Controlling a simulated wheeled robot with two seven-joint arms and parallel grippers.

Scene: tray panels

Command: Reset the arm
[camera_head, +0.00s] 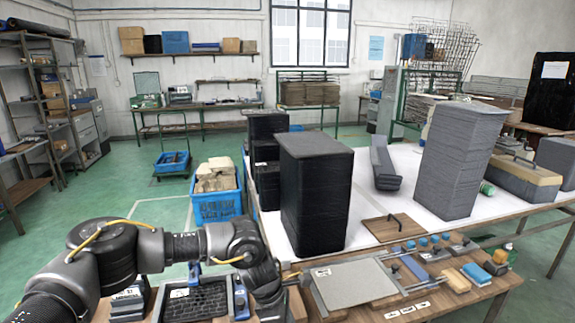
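My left arm (135,250), dark grey with yellow cables, reaches in from the lower left and bends down at the wrist over the front table. My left gripper (272,297) is low beside the left edge of a flat grey panel (352,284). Its fingers are small and dark here, and I cannot tell whether they are open or hold anything. My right arm and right gripper are not in view. A black tray with a keyboard-like grid (196,302) and blue clips lies left of the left gripper.
A tall black stack (316,195) and a tall grey stack (458,160) stand on the white table behind. A wooden board (394,228) lies between them. Small blue-topped parts (436,239) and blocks crowd the front table's right side. A blue crate (216,205) stands left.

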